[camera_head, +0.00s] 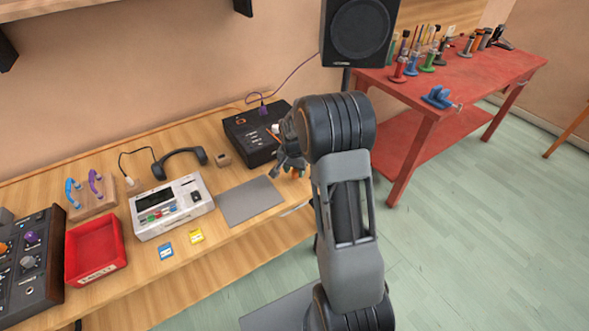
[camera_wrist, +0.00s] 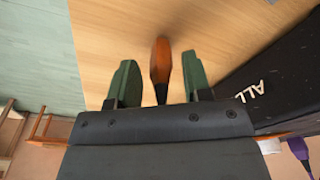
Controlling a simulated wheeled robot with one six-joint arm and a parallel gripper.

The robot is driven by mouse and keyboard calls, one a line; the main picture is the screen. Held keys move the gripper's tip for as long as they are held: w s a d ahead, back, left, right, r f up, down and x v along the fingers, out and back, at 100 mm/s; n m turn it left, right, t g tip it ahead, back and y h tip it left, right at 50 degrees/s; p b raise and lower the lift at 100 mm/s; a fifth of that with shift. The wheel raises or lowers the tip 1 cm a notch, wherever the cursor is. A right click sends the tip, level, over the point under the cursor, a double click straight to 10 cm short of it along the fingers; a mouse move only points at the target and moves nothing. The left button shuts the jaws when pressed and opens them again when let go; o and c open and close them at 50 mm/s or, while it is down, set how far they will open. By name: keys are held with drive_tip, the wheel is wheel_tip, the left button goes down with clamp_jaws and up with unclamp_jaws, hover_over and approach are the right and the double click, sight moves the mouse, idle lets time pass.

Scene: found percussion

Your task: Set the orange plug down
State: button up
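The orange plug (camera_wrist: 161,62) shows in the wrist view, pointing away from the wrist between the two green fingertips. My gripper (camera_wrist: 160,80) is open around it, with a visible gap on each side of the plug. The plug appears over the wooden table top (camera_wrist: 225,30); I cannot tell if it touches the wood. In the head view my gripper (camera_head: 293,168) is low over the table's right end, beside the black box (camera_head: 250,135). Only a small orange patch shows there, and my arm hides part of the area.
The black box (camera_wrist: 275,85) stands close on the right in the wrist view. A grey mat (camera_head: 250,201) lies left of my gripper. A purple plug (camera_head: 262,109) is at the black box.

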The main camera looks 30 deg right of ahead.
wheel_tip(320, 180, up, 11)
drive_tip(key=s+a+r+n+t, duration=0.1)
drive_tip(key=s+a+n, duration=0.2)
drive_tip(key=s, duration=0.4)
drive_tip(key=s+a+r+n, duration=0.2)
drive_tip(key=s+a+n, duration=0.2)
drive_tip(key=s, duration=0.3)
drive_tip(key=s+a+r+n+t+y, duration=0.1)
drive_tip(key=s+a+n, duration=0.2)
drive_tip(key=s+a, duration=0.2)
drive_tip(key=shift+s+r+t, duration=0.3)
drive_tip(key=shift+s, duration=0.85)
drive_tip(key=shift+r+p, duration=0.9)
drive_tip(key=shift+r, duration=0.05)
